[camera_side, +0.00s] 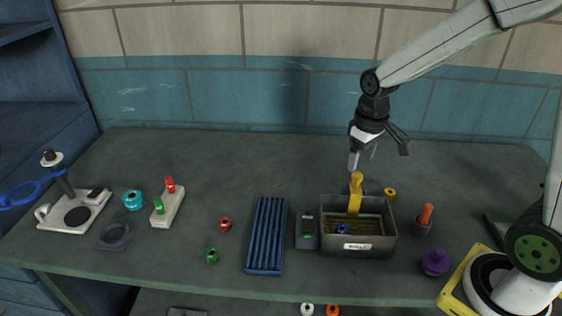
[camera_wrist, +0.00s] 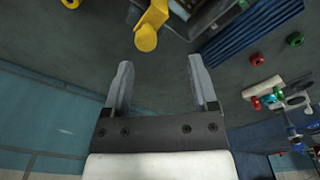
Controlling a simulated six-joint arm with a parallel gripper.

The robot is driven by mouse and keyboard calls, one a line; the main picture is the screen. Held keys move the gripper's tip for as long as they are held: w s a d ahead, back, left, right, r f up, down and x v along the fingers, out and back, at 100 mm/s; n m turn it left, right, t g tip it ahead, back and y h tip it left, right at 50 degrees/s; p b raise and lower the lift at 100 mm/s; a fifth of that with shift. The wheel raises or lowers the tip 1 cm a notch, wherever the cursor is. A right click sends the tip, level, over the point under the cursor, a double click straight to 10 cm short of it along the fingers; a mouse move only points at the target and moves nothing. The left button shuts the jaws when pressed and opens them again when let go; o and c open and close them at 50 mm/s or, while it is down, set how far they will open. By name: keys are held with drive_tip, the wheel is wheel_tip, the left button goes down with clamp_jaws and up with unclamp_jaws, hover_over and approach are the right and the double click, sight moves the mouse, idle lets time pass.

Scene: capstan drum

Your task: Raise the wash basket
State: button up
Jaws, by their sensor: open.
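A grey metal tank (camera_side: 378,242) with a white label stands on the bench, right of centre. A yellow upright handle (camera_side: 355,196) with a rounded top rises from its back part; it also shows at the top of the wrist view (camera_wrist: 147,36). A dark slatted floor or basket (camera_side: 366,226) and a small blue ring (camera_side: 342,229) are inside the tank. The wash basket's edges are hard to make out. My gripper (camera_side: 361,159) is just above the handle's top, apart from it. In the wrist view its spread fingers (camera_wrist: 160,66) have nothing between them.
A small grey box (camera_side: 306,230) and a blue ribbed tray (camera_side: 266,236) are left of the tank. A yellow ring (camera_side: 390,193), an orange-handled tool in a cup (camera_side: 425,217) and a purple knob (camera_side: 435,262) are to its right. The back wall is close behind my gripper.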

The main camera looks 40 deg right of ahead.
sight(357, 174)
drive_tip(key=shift+w+d+r+g, duration=0.3)
drive_tip(key=shift+w+d+r, duration=0.55)
drive_tip(key=shift+d, duration=0.15)
drive_tip(key=shift+f, duration=3.9)
clamp_jaws()
